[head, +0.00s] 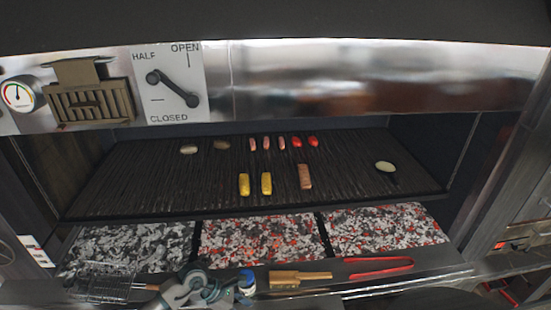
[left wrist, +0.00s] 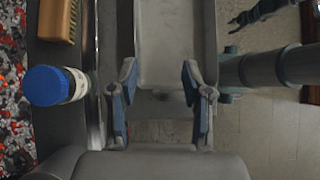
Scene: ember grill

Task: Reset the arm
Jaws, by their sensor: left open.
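My left gripper (head: 205,292) is low in the head view, in front of the grill's front ledge. In the left wrist view its two blue-padded fingers (left wrist: 160,105) stand apart with nothing between them. The bottle with a blue cap (left wrist: 48,86) is to the left of the fingers, apart from them. It also shows in the head view (head: 246,280), close beside the gripper. I cannot make out my right gripper in either view.
The ledge carries a wooden-handled brush (head: 299,278), red tongs (head: 380,267) and a wire basket (head: 103,284). Several foods, including yellow pieces (head: 244,184), lie on the grill grate (head: 140,190). Coals (head: 262,238) lie below. A lever (head: 173,90) is on the upper panel.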

